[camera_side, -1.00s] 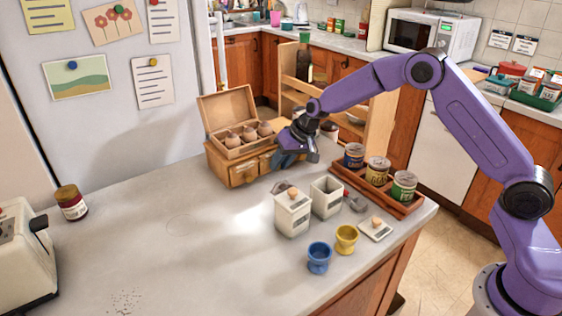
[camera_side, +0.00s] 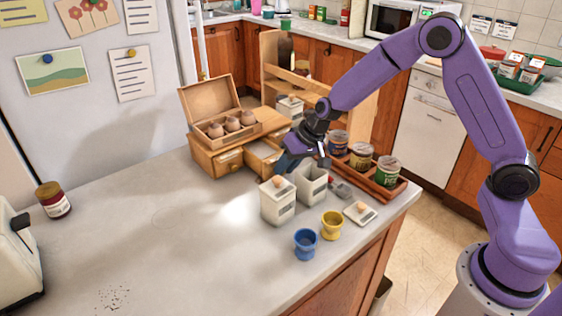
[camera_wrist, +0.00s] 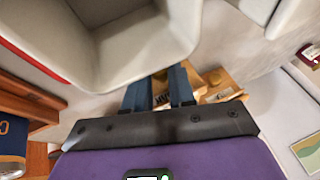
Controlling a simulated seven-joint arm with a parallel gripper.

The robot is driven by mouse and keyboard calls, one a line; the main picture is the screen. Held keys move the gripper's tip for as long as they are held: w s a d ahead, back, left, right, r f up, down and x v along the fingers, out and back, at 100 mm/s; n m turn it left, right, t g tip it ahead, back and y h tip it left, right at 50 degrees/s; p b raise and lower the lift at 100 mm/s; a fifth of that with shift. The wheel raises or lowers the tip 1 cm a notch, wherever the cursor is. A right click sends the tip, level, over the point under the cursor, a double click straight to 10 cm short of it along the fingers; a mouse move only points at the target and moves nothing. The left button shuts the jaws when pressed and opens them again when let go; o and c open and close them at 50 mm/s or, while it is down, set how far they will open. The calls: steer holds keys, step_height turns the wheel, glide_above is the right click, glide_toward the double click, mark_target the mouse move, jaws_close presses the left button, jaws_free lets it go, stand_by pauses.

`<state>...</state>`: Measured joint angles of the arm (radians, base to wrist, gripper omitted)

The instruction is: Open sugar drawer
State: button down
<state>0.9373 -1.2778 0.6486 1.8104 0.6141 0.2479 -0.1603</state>
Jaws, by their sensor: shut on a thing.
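A small wooden chest (camera_side: 207,163) with two drawers in its front stands on the counter near the fridge. Its left drawer (camera_side: 230,161) is closed. Its right drawer (camera_side: 264,157) is pulled out and its light interior shows from above. Any label on the drawers is too small to read. My gripper (camera_side: 287,164) is at the front of the right drawer, its blue fingers shut on the drawer's handle, which they hide. In the wrist view the fingers (camera_wrist: 160,92) reach toward the wooden chest (camera_wrist: 213,82).
An open-lidded box of brown eggs (camera_side: 230,122) sits on the chest. A lidded white canister (camera_side: 278,203) and an open one (camera_side: 311,184) stand close in front of my gripper. A rack of jars (camera_side: 385,190) is to the right; blue (camera_side: 305,243) and yellow (camera_side: 331,226) cups stand nearer.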

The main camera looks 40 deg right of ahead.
steer(key=c, duration=0.9)
jaws_free()
steer(key=shift+c, duration=0.2)
steer(key=shift+r, duration=0.1)
steer(key=v, duration=1.7)
steer(key=shift+s+r, duration=0.1)
steer(key=s+a+f+n+g+h, duration=0.1)
steer(key=s+a+f+n+g, duration=0.2)
steer(key=s, duration=0.7)
steer(key=s+a+n+g, duration=0.1)
steer(key=s+a+n, duration=0.2)
steer(key=s+n, duration=0.5)
steer(key=s+d+f+n+h, duration=0.2)
steer(key=s+d, duration=0.1)
steer(key=s, duration=0.8)
steer(key=shift+d, duration=0.35)
